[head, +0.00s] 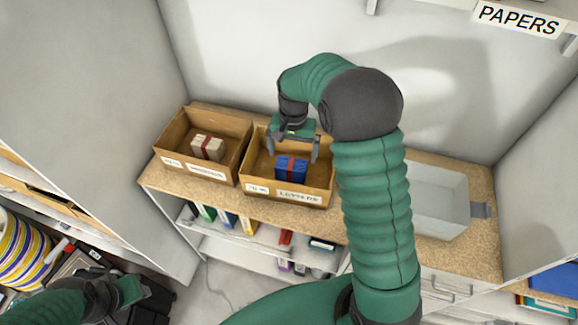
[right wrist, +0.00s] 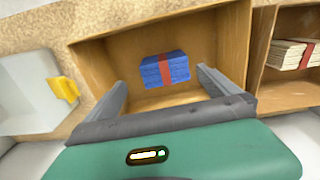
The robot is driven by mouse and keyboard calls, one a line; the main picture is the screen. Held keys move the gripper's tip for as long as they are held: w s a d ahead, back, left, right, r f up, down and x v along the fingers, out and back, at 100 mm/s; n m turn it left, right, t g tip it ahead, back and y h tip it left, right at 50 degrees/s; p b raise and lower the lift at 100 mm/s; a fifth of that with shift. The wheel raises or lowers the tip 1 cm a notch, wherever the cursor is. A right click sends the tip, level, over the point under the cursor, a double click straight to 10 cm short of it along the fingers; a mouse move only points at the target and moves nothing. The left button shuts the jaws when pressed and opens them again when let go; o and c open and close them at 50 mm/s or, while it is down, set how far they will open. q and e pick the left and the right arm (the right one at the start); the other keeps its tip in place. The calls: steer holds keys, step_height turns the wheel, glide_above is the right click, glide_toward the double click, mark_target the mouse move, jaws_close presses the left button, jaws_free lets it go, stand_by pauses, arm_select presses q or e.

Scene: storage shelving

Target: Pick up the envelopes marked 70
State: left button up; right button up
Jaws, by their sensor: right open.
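A blue bundle of envelopes with a red band (head: 291,168) lies in the cardboard box labelled LETTERS (head: 262,190); the bundle also shows in the right wrist view (right wrist: 165,70). A cream bundle with a red band (head: 208,147) lies in the box to its left (head: 168,133). The small number tags on both boxes are too blurred to read surely. My right gripper (head: 292,148) is open and empty above the LETTERS box, its fingers apart on either side of the blue bundle, not closed on it. My left gripper (head: 128,290) is low at the left; its jaws are unclear.
A grey tray (head: 440,203) stands on the right of the wooden counter (head: 480,245), partly behind my right arm. Folders and books stand on the shelf below (head: 225,220). White walls close in the back and sides. A PAPERS sign (head: 517,19) hangs on an upper shelf.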

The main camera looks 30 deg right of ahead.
mark_target(292, 163)
step_height(292, 163, down, 4)
steer(key=shift+w+f, duration=0.1)
steer(key=shift+f, duration=0.05)
steer(key=f, duration=0.1)
steer(key=w, duration=0.1)
steer(key=f, duration=0.1)
steer(key=shift+w+d+f+p, duration=0.25)
steer(key=shift+f+p, duration=0.1)
steer(key=shift+p, duration=0.05)
step_height(292, 163, down, 4)
steer(key=shift+d+r+p, duration=0.1)
steer(key=shift+r+p, duration=0.1)
steer(key=shift+p, duration=0.55)
steer(key=shift+s+f, duration=0.15)
steer(key=shift+f, duration=0.1)
arm_select(q)
steer(key=shift+w+d+r, duration=0.1)
steer(key=shift+w+r, duration=0.05)
steer(key=shift+r, duration=0.4)
steer(key=shift+w+d+r, duration=0.1)
steer(key=shift+w+r, duration=0.05)
steer(key=shift+r, duration=0.4)
arm_select(e)
steer(key=shift+f, duration=0.1)
steer(key=shift+w, duration=0.25)
steer(key=c, duration=0.5)
steer(key=shift+s, duration=0.1)
steer(key=c, duration=0.7)
